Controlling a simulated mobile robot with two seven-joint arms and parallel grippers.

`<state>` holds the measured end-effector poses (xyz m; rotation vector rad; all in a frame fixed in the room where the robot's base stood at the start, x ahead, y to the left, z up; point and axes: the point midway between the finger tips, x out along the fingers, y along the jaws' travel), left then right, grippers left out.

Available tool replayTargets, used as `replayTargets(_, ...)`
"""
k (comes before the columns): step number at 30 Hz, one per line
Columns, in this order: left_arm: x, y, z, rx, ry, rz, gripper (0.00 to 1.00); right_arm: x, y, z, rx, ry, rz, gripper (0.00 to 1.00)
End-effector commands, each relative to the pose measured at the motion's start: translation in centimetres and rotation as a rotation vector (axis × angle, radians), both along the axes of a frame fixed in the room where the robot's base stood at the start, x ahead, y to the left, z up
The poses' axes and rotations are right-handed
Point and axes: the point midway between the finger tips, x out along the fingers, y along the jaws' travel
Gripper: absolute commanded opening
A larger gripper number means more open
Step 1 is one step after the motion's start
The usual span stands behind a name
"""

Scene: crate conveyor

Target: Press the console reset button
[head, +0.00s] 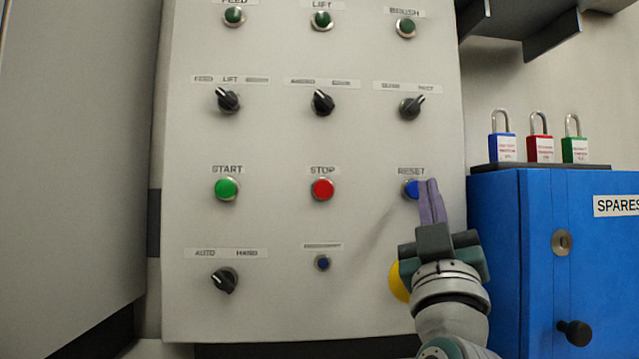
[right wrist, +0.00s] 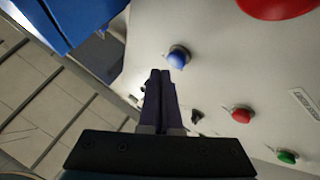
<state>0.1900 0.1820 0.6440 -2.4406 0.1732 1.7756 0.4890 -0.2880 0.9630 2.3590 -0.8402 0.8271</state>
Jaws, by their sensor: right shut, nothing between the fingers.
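The blue reset button (head: 411,189) sits under the RESET label on the right side of the pale console panel (head: 270,300). My right gripper (head: 430,184) is shut and empty, its purple fingers pointing up and covering the right part of the button in the head view. In the right wrist view the blue button (right wrist: 178,58) shows just beyond the fingertips (right wrist: 160,74). A small gap seems to lie between tips and button there; the head view does not show whether they touch. My left gripper is not in view.
A red STOP button (head: 322,189) and green START button (head: 227,188) are left of reset. A yellow round part (head: 399,282) is partly hidden behind my right gripper. A blue spares cabinet (head: 510,260) with several padlocks on top stands close at right.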

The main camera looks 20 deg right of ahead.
Motion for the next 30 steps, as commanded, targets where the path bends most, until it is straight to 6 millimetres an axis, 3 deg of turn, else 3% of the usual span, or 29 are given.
replayTargets(8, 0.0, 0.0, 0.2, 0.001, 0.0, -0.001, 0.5, -0.2, 0.1, 0.0, 0.0, 0.0, 0.0, 0.0)
replayTargets(21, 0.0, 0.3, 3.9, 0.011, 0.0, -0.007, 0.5, -4.2, 1.0, 0.2, 0.0, 0.001, 0.0, 0.0)
replayTargets(30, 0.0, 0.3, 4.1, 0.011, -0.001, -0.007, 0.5, -4.9, 1.2, -0.1, 0.0, -0.002, 0.0, 0.0)
